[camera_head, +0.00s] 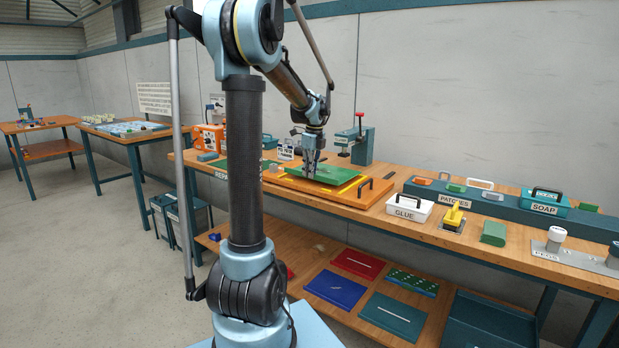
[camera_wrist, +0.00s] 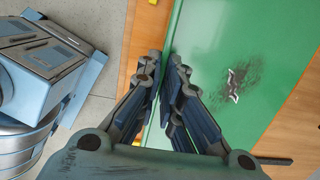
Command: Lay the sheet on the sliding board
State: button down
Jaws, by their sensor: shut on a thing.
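In the wrist view the sheet (camera_wrist: 215,45) is flat green with a dark scuffed patch and a white, tear-like mark. My gripper (camera_head: 311,174) is shut on the sheet's edge; in the wrist view its fingers (camera_wrist: 165,85) close together at the sheet's left edge. I cannot tell whether the sheet touches the board or hangs slightly above it. My arm's column hides part of the bench to the left.
Another green surface (camera_head: 240,170) lies left of the board, partly behind my arm. A teal press (camera_head: 362,145) stands behind. A white GLUE box (camera_head: 409,208) and a yellow tool (camera_head: 453,216) stand to the right. The lower shelf holds coloured sheets (camera_head: 335,287).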

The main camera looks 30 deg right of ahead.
notch_tip(320, 180, down, 2)
jog(key=shift+f, duration=0.1)
jog(key=c, duration=1.8)
grip_release()
